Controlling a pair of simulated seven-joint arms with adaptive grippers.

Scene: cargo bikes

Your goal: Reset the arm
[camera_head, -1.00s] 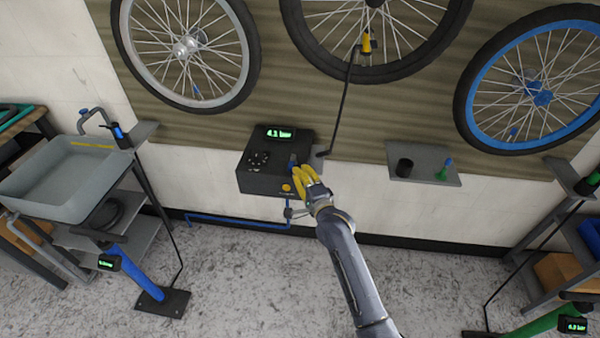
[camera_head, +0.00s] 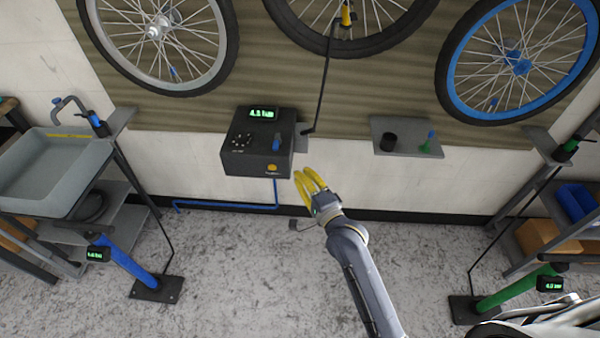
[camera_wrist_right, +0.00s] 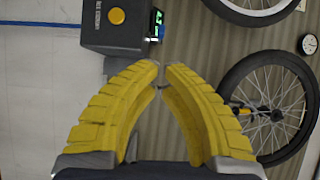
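My right gripper (camera_head: 308,178) has two yellow fingers and is empty. In the head view it hangs in front of the wall, just below and right of a black control box (camera_head: 258,144), apart from it. In the right wrist view the gripper (camera_wrist_right: 161,68) has its curved fingertips almost together, with only a thin gap and nothing held between them. The box (camera_wrist_right: 115,25) shows there beyond the fingers, with its yellow button and green display. My left gripper is not in view.
Wheels with grey (camera_head: 158,28), black (camera_head: 345,45) and blue (camera_head: 455,85) rims hang on the wall. A basin (camera_head: 50,180) and blue pump (camera_head: 125,262) stand left, a green pump (camera_head: 512,290) right. The middle floor is clear.

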